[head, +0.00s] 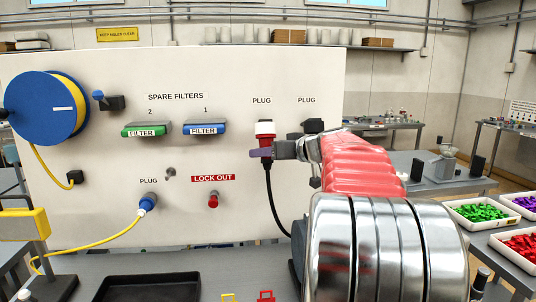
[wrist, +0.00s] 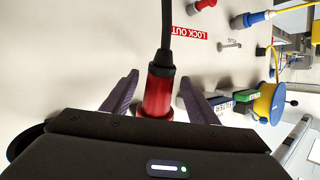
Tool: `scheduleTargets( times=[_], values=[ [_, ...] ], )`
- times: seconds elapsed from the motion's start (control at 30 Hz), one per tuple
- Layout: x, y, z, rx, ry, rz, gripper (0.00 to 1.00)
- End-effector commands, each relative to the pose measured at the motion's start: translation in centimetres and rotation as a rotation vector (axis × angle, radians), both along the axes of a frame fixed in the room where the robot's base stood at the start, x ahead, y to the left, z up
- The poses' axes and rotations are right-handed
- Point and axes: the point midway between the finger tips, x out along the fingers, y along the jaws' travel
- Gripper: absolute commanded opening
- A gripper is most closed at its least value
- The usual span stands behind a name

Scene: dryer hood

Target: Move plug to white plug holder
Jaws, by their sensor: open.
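A red plug (head: 266,143) with a black cable hangs upright on the panel under the left of the two upper PLUG labels. A white piece (head: 265,127), seemingly a holder, is at its top; the exact fit is unclear. My gripper (head: 262,154) is at this plug, reaching in from the right. In the wrist view the red plug (wrist: 158,94) lies between the two purple fingers of my open gripper (wrist: 158,77), with gaps visible at both sides. A blue plug (head: 147,203) with a yellow cable is at the lower PLUG label. A black holder (head: 313,127) is under the right upper label.
The panel (head: 110,75) also carries a blue hose reel (head: 40,108), green (head: 146,130) and blue (head: 205,128) filters and a red lock-out (head: 213,201). A black tray (head: 150,288) lies on the bench below. Bins of coloured parts (head: 478,212) stand at the right.

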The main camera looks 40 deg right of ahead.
Motion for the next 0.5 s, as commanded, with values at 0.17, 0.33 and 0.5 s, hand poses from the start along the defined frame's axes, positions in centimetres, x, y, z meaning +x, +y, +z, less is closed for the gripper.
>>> scheduleTargets(
  times=[0.17, 0.33, 0.5],
  values=[
    [-0.4, 0.0, 0.1, 0.000, 0.000, 0.000, 0.54],
    [-1.9, 0.0, 0.6, -0.001, 0.000, -0.003, 0.54],
    [-4.6, 0.1, 1.4, -0.001, 0.000, -0.003, 0.54]
  ],
)
